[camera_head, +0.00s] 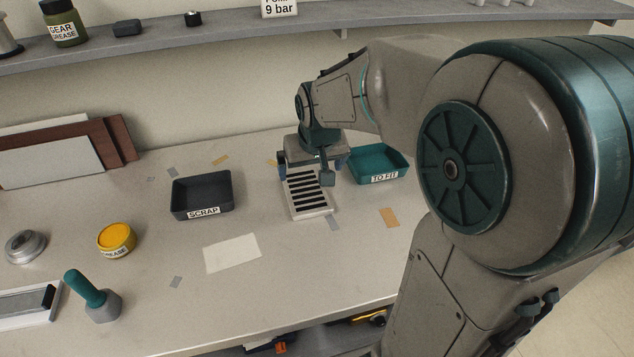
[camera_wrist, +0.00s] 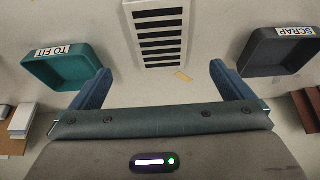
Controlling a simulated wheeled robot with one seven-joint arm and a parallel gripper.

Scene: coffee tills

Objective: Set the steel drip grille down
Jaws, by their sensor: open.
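The steel drip grille (camera_head: 309,196), a pale plate with dark slots, lies on the bench between the SCRAP tray and the TO FIT tray. In the wrist view the grille (camera_wrist: 157,32) shows at the top centre, beyond my fingertips and lined up between them. My gripper (camera_head: 304,174) is over the far end of the grille in the head view and partly hides it. In the wrist view my gripper (camera_wrist: 160,82) has its two blue fingers wide apart with nothing between them.
The dark SCRAP tray (camera_head: 203,193) stands left of the grille and the teal TO FIT tray (camera_head: 378,164) right of it; both look empty. A white sheet (camera_head: 232,253), a yellow grease tin (camera_head: 116,240) and a green-handled tamper (camera_head: 93,296) are to the left. A shelf (camera_head: 230,25) runs above.

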